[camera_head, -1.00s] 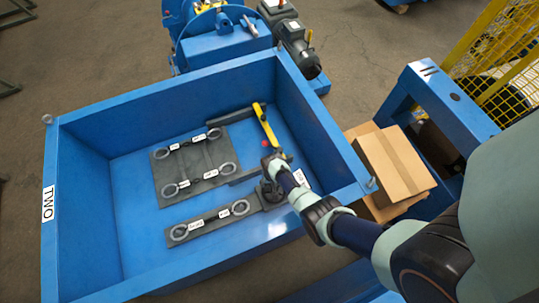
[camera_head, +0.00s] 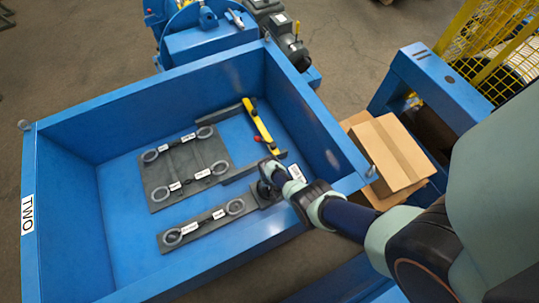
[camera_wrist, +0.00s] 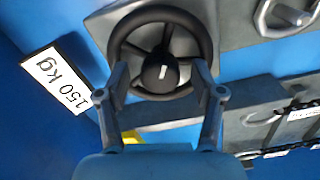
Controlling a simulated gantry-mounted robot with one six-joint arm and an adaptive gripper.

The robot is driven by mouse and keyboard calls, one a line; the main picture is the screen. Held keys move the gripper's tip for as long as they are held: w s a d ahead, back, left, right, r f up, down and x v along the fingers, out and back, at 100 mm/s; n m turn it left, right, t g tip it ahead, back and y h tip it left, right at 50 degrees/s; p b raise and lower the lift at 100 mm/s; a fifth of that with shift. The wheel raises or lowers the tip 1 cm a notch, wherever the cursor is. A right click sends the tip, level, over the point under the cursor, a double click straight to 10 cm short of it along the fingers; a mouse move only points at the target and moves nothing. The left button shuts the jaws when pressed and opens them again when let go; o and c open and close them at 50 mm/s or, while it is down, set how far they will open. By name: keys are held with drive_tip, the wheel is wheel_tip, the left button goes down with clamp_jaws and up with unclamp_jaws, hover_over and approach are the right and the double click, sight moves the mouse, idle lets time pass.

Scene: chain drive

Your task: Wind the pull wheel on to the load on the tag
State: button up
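The pull wheel (camera_wrist: 126,24) is a black spoked handwheel; its dark hub has a white mark pointing roughly up the picture. In the wrist view, my gripper (camera_wrist: 162,85) has its two fingers spread wide over the left and right of the wheel's near rim, with nothing seen between them but the wheel. Whether the fingers touch the rim I cannot tell. In the head view my gripper (camera_head: 268,172) largely hides the wheel.
The wheel's plate and a larger dark plate (camera_head: 186,168) with rings, chains and small tags lie in a walled blue bin (camera_head: 75,170) labelled TWO. A yellow bar (camera_head: 258,122) is behind my gripper. Cardboard boxes (camera_head: 390,155) stand outside, right of the bin.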

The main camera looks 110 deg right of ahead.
drive_tip(key=c, duration=1.1)
drive_tip(key=m+b, duration=0.1)
drive_tip(key=m, duration=0.4)
drive_tip(key=shift+w, duration=0.1)
drive_tip(key=o, duration=1.2)
drive_tip(key=shift+c, duration=0.2)
wheel_tip(320, 180, up, 12)
drive_tip(key=shift+w, duration=0.1)
